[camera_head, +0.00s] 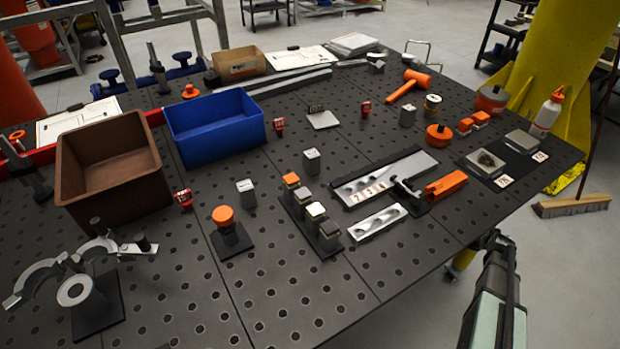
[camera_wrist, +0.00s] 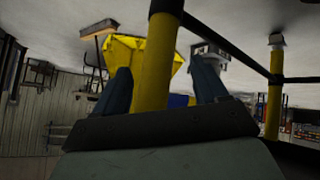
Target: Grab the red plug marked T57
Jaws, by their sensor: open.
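Three small red plugs with white markings show in the head view. One red plug (camera_head: 184,198) stands in front of the brown bin, one red plug (camera_head: 279,124) is just right of the blue bin, and one red plug (camera_head: 365,108) is farther back near the table's middle. Their markings are too small to read, so I cannot tell which is T57. My gripper (camera_wrist: 163,85) is open in the wrist view, with its two dark fingers apart. It faces the room, away from the plugs, and nothing is held. My arm shows at the table's front right edge in the head view.
A brown bin (camera_head: 84,189) and a blue bin (camera_head: 210,145) stand at the left. Grey blocks, including one (camera_head: 246,192), and an orange-topped stand (camera_head: 226,236) sit nearby. A yellow column (camera_head: 560,60) rises behind the right edge.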

